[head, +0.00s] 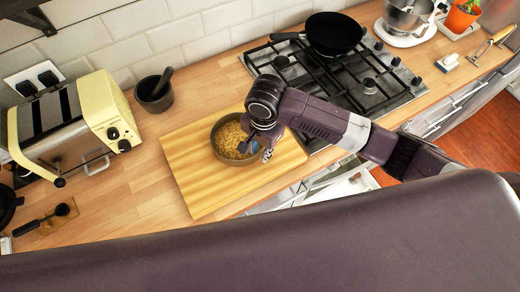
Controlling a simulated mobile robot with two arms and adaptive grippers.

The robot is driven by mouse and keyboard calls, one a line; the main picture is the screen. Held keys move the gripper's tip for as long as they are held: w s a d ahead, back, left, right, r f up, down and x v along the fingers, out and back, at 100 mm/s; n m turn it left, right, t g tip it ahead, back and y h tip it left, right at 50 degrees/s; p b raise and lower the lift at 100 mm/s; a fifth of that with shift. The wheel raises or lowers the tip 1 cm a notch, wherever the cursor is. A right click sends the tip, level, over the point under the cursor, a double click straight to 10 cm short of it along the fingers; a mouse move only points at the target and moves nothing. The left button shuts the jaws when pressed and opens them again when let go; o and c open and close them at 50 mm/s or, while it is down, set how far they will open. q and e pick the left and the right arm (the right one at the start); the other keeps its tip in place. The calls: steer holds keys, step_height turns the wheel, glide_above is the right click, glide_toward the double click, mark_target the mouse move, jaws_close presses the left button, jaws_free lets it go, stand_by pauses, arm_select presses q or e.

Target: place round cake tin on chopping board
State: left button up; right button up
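The round cake tin (223,159), brown-grey with a golden, grainy filling, sits within the outline of the wooden chopping board (190,180), near its middle. It looks level and appears to rest on the board. My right gripper (259,151) reaches in from the right and points down at the tin's right side. Its wrist and fingers cover part of the tin's right rim. The fingertips are small and partly hidden, so I cannot tell whether they are closed on the rim. My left gripper is out of view.
A cream toaster (95,110) stands left of the board, with a dark mortar and pestle (154,95) behind. A gas hob (350,85) with a black pan (335,33) lies to the right. Open drawers (340,187) show below the counter. Bare counter lies left of the board.

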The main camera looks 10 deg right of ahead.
step_height(320, 180, up, 7)
steer(key=shift+s+f+b, duration=0.1)
steer(key=shift+b, duration=0.9)
steer(key=shift+s+d+r, duration=0.1)
steer(key=shift+d+r, duration=0.05)
steer(key=shift+r, duration=1.25)
steer(key=shift+s+d+r, duration=0.1)
steer(key=shift+r, duration=1.25)
